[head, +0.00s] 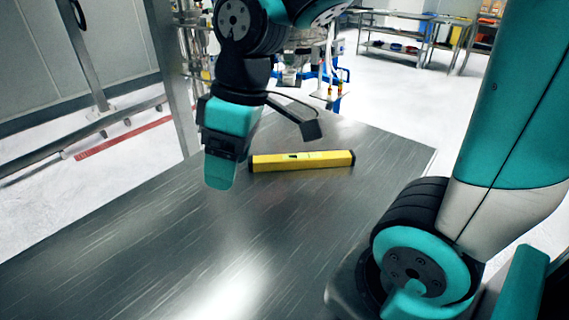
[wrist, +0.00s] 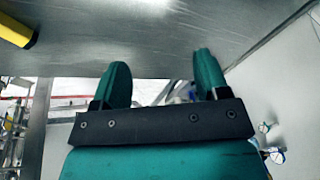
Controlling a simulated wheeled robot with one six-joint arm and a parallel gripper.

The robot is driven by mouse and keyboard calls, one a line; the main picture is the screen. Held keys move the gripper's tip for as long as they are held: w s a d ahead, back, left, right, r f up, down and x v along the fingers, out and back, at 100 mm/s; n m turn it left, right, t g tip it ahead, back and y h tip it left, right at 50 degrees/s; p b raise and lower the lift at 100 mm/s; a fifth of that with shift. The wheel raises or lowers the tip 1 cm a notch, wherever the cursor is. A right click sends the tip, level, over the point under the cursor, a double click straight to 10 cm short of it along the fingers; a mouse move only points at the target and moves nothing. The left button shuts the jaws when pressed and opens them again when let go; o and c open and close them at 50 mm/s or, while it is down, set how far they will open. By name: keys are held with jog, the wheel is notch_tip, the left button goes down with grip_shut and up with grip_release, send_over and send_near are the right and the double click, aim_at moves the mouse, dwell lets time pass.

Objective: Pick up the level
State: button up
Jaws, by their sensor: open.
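The level is a long yellow bar with dark ends (head: 305,161), lying flat on the metal table (head: 230,235) in the head view. My gripper (head: 220,175) is just left of the level's left end and apart from it, pointing down above the table. In the wrist view the two teal fingers of my gripper (wrist: 160,80) are spread with nothing between them. One end of the level (wrist: 14,30) shows at the top left corner of the wrist view; the rest of it is out of that view.
The table's front and middle are bare. A metal post (head: 172,75) stands past the table's far left edge. Behind are blue-framed equipment (head: 330,75) and shelving (head: 400,35) on a white floor.

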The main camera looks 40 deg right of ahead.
jog(key=w+d+n+h, duration=0.1)
jog(key=w+d+h, duration=0.1)
jog(key=w+d, duration=0.95)
jog(key=n+h+p, duration=0.1)
jog(key=n, duration=0.1)
send_near(302, 156)
jog(key=shift+g, duration=0.4)
jog(key=f, duration=0.1)
jog(key=f+p, duration=0.2)
jog(key=f, duration=0.1)
jog(key=shift+w+d+f, duration=0.15)
jog(key=shift+w, duration=0.15)
jog(key=shift+f+p, duration=0.8)
jog(key=shift+f, duration=2.3)
jog(key=c, duration=1.1)
